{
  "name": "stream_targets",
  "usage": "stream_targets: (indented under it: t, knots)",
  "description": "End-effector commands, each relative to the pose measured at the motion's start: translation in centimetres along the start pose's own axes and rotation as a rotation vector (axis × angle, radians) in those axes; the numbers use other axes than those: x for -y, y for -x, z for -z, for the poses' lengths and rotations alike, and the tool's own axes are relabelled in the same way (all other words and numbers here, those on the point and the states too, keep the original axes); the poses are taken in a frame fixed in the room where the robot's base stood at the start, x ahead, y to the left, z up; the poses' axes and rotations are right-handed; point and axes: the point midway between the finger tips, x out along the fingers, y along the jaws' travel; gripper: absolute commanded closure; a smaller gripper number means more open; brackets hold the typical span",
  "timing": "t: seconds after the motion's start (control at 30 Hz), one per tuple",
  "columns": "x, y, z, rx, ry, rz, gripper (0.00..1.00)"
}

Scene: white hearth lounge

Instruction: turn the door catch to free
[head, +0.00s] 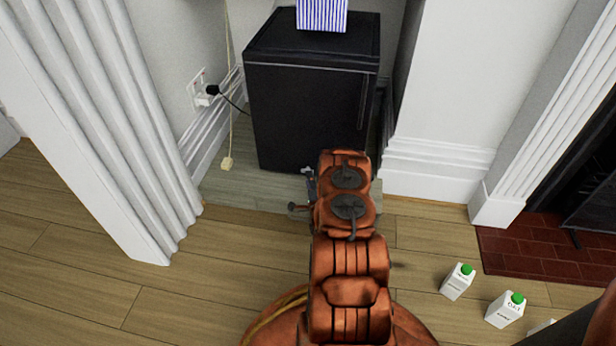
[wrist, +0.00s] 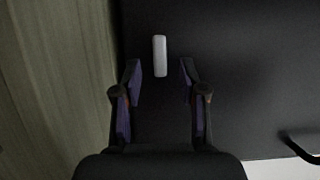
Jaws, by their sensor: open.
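The door catch (wrist: 160,56) is a small pale grey bar on a dark face in the wrist view. It runs nearly straight up and down in that picture. My gripper (wrist: 161,80) is open, with one finger to each side of the catch's lower end; I cannot tell whether they touch it. The black fridge door (head: 310,115) fills the middle of the head view. My arm stands in front of its lower part and hides the catch there. Part of my gripper (head: 301,196) shows low beside the door.
A dark handle (wrist: 303,147) shows at the wrist view's lower right. A striped box (head: 321,14) stands on the fridge. White cartons (head: 458,281) stand on the floor at right. A white fluted pillar (head: 115,130) is at left.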

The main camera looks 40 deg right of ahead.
Motion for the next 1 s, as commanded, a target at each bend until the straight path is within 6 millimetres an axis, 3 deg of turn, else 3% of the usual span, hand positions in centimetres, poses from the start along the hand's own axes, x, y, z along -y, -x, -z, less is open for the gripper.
stream_targets:
  t: [0.1, 0.3, 0.63, 1.0]
  knots:
    - [-0.2, -1.8, -0.1, 0.002, 0.001, 0.002, 0.58]
    - [-0.1, -3.4, -0.1, 0.001, 0.000, 0.000, 0.58]
    - [0.0, -3.7, -0.1, 0.000, -0.001, -0.003, 0.58]
    - [0.0, -3.7, 0.0, 0.000, 0.000, -0.002, 0.96]
